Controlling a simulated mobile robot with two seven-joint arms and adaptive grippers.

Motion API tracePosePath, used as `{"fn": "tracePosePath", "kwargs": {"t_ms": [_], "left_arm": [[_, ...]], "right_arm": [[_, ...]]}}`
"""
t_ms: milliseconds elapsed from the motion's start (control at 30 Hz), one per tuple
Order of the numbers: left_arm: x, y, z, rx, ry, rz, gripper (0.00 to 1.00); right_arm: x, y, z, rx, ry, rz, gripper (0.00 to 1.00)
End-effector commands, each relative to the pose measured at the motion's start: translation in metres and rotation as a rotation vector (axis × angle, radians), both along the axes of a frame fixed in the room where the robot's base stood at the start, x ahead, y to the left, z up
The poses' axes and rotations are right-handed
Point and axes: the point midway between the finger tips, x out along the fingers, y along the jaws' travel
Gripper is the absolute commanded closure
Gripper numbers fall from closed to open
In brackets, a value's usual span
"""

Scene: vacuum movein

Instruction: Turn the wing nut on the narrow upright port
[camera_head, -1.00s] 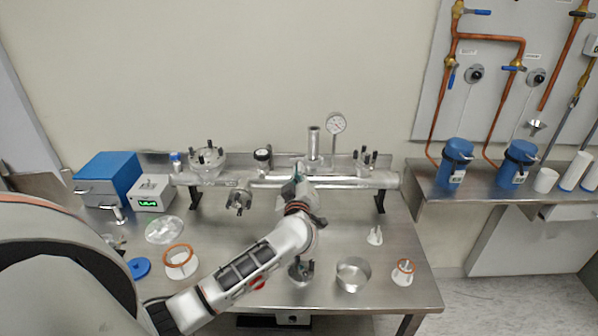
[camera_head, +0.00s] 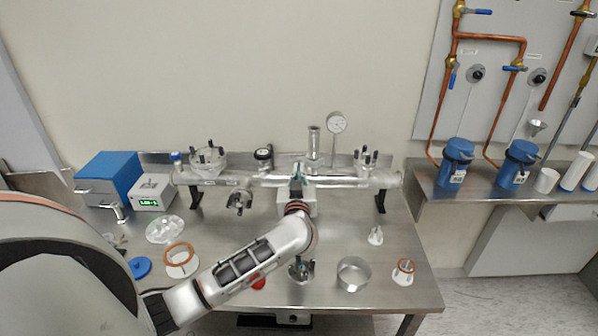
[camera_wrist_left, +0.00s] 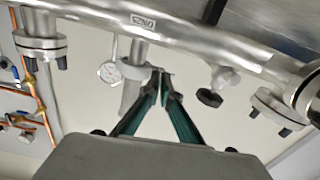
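The narrow upright port (camera_head: 314,142) stands on the horizontal steel manifold tube, left of the dial gauge. In the left wrist view the picture is inverted, and the port (camera_wrist_left: 131,94) hangs down with a clamp ring (camera_wrist_left: 140,67) around its base. My left gripper (camera_head: 298,168) reaches the tube just in front of the port. Its fingertips (camera_wrist_left: 160,76) nearly meet at the clamp's side, where the wing nut sits. They look shut on the nut, which they mostly hide. My right gripper is not in view.
The dial gauge (camera_head: 337,123) stands close to the right of the port. A black-knobbed valve (camera_head: 263,155) and flanged ports are on the tube. A steel ring (camera_head: 354,273) and several loose fittings lie on the bench's front half.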

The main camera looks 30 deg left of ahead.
Motion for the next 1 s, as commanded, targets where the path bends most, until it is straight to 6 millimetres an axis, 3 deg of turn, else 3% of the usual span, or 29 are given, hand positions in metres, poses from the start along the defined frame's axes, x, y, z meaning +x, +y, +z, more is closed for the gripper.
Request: {"fn": "tracePosePath", "kwargs": {"t_ms": [367, 400, 433, 767, 1000], "left_arm": [[0.000, 0.000, -0.001, 0.002, 0.002, 0.000, 1.00], [0.000, 0.000, -0.001, 0.002, 0.002, 0.000, 0.90], [0.000, 0.000, -0.001, 0.002, 0.002, 0.000, 0.87], [-0.001, 0.000, -0.001, 0.001, 0.002, 0.000, 0.87], [-0.024, -0.015, -0.001, -0.002, 0.002, -0.001, 0.87]], "right_arm": [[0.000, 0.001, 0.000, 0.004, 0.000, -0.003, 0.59], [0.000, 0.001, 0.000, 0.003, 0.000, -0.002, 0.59], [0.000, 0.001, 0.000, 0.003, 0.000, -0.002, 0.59], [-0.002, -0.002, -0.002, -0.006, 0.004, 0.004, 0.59], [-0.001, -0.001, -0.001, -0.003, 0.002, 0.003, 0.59]]}}
